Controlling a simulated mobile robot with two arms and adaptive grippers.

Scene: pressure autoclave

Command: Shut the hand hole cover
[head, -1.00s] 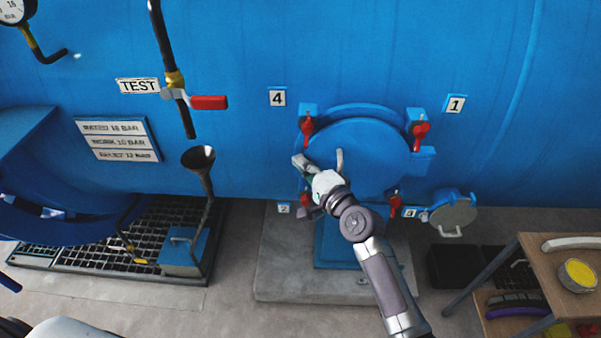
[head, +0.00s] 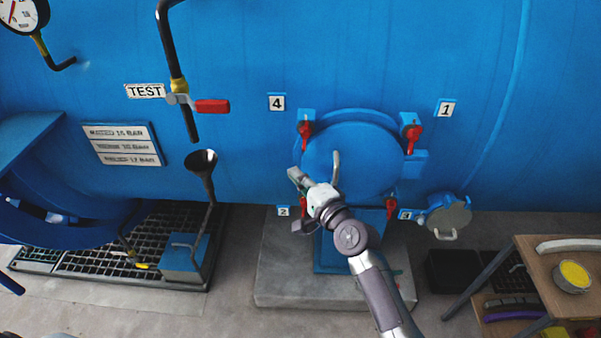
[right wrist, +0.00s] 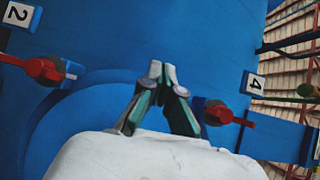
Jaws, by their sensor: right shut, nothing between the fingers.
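A large round blue cover (head: 372,150) lies against its blue ring on the vessel wall, with an upright pale handle (head: 337,168). Red clamps sit around it, such as the upper left one (head: 305,133) and upper right one (head: 413,137). A smaller round lid (head: 450,216) with a grey face and handle is at its lower right. I cannot tell which is called the hand hole cover. My right gripper (head: 297,177) is at the large cover's left edge, between labels 4 and 2. In the right wrist view its fingertips (right wrist: 163,76) meet, empty. My left gripper is out of view.
A red-handled test valve (head: 211,106) and a funnel (head: 201,160) stand left of the cover. A concrete plinth (head: 285,270) is below it. A wooden table (head: 545,262) with a yellow-topped tin (head: 572,274) stands at the right. Open floor lies in front.

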